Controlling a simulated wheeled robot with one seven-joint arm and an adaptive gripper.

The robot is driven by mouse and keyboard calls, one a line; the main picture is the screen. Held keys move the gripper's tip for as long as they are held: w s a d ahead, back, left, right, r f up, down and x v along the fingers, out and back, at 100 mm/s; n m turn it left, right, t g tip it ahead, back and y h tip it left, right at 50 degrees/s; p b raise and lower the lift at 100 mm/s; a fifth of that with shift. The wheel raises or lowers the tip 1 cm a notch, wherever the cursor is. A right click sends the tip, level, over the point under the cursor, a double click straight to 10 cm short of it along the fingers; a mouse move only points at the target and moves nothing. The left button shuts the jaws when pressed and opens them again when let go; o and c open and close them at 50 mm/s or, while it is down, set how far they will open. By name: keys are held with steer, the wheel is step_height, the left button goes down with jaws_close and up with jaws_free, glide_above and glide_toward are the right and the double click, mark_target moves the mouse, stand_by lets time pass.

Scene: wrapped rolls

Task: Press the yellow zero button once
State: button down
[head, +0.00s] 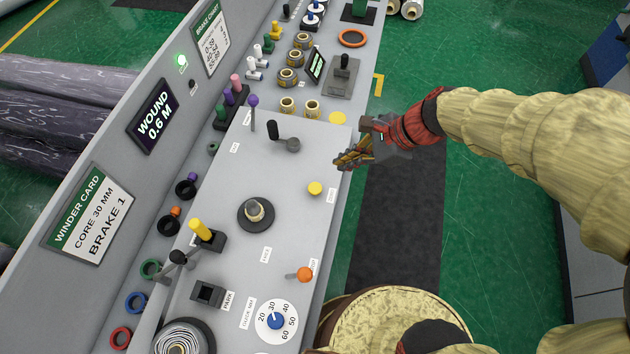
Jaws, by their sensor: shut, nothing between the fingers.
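A round yellow button (315,188) sits on the grey console top near its right edge, with a small white label (331,195) beside it that is too small to read. A flatter yellow disc (338,118) lies farther up the same edge. My gripper (342,162) is shut and empty. It reaches in from the right, with its fingertips by the console's edge, up and to the right of the round yellow button in the picture. I see no contact between them. The display (153,115) reads "WOUND 0.6 M".
A black-handled crank (281,135), a round knob (254,211), an orange-topped lever (304,274), a yellow-handled lever (201,230) and a numbered dial (276,321) stand on the panel (285,230). Gold-coloured rolls (289,77) and a black joystick (343,68) are farther up.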

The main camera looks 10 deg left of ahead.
steer(key=w+a+f+m+y+p, duration=0.2)
steer(key=w+a+f+m, duration=0.2)
steer(key=a+f+m, duration=0.4)
steer(key=m, duration=0.3)
steer(key=shift+w+f+g+p, duration=0.2)
steer(key=shift+f+g+p, duration=0.1)
steer(key=shift+g+p, duration=0.1)
steer(key=b, duration=0.7)
glide_above(316, 186)
step_height(316, 186, down, 7)
steer(key=shift+f, duration=0.15)
steer(key=shift+w+f+b, duration=0.1)
steer(key=shift+f+b, duration=0.4)
steer(key=shift+f, duration=0.2)
steer(key=shift+f, duration=0.2)
steer(key=shift+f, duration=0.2)
